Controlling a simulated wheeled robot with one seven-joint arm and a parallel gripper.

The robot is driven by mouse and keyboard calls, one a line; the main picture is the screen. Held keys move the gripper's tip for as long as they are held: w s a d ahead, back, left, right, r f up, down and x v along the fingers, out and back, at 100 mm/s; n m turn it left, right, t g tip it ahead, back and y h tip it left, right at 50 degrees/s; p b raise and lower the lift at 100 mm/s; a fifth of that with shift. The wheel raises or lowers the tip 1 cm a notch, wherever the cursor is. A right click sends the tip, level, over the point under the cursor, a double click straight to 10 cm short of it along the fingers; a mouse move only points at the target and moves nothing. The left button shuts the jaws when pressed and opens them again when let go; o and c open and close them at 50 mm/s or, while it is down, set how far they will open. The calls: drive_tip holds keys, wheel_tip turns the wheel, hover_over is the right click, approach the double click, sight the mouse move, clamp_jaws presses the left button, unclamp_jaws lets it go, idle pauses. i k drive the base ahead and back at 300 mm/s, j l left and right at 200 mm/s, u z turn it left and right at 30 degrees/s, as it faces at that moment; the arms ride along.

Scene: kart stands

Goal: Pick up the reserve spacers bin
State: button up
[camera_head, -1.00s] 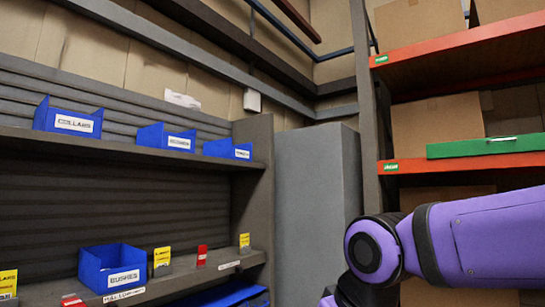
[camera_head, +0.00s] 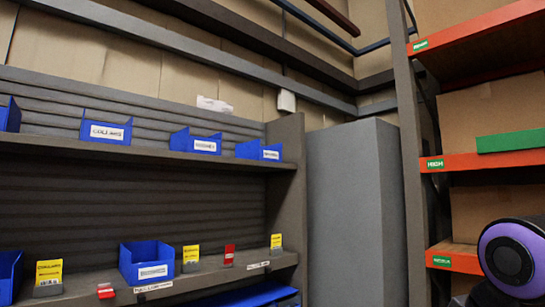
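Several blue bins with white labels stand on a grey shelf unit at the left. On the upper shelf are a bin reading COLLARS (camera_head: 107,128), a middle bin (camera_head: 196,143) and a right bin (camera_head: 258,151); the last two labels are too blurred to read surely. Another bin (camera_head: 9,116) is cut off by the left edge. The lower shelf holds a bin (camera_head: 147,262) with an unclear label and a cut-off one (camera_head: 9,272). I cannot tell which, if any, is the reserve spacers bin. My gripper is out of view; only a purple arm joint shows at lower right.
Yellow cards (camera_head: 191,257) and red cards (camera_head: 229,255) stand along the lower shelf (camera_head: 210,277). A tall grey cabinet (camera_head: 345,210) stands between the shelf unit and an orange-edged rack (camera_head: 490,163) with cartons and a green case (camera_head: 510,141).

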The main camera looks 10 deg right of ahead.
sight(251, 150)
drive_tip(key=i+l+u, duration=0.15)
drive_tip(key=i+l, duration=0.2)
drive_tip(key=i+l+u, duration=0.2)
drive_tip(key=l, duration=0.3)
drive_tip(key=i, duration=0.1)
